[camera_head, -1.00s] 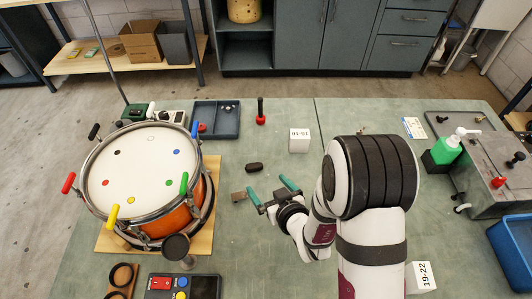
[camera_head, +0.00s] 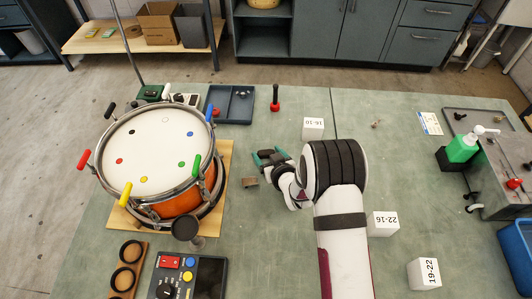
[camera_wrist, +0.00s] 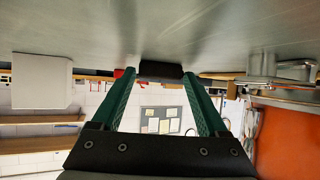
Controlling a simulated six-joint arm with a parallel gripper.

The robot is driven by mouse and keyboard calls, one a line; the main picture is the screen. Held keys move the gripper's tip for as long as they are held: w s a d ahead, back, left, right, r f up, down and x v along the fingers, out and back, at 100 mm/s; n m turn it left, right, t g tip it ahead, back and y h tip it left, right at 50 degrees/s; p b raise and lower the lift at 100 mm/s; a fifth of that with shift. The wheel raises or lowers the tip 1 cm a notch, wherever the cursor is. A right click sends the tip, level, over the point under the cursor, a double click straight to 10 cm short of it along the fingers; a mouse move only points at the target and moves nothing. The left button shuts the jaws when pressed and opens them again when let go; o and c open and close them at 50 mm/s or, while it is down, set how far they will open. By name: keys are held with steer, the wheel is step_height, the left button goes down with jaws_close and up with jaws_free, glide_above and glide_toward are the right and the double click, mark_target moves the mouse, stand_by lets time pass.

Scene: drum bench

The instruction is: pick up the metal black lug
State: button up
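The black lug (camera_wrist: 161,72) shows in the wrist view as a short, dark, rounded bar, lying across between the tips of my two green fingers. My gripper (camera_wrist: 161,85) is open, its fingers one on each side of the lug. I cannot tell whether they touch it. In the head view my gripper (camera_head: 270,157) is low over the bench where the lug lay, right of the drum, and largely hides the lug.
The drum (camera_head: 150,150) with coloured handles stands on a wooden board at left. A small brown block (camera_head: 250,182) lies just left of my gripper. White numbered cubes (camera_head: 313,128) (camera_head: 383,224) (camera_head: 424,274) stand around my arm. A dark tray (camera_head: 240,106) lies behind.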

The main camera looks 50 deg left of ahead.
steer(key=c, duration=1)
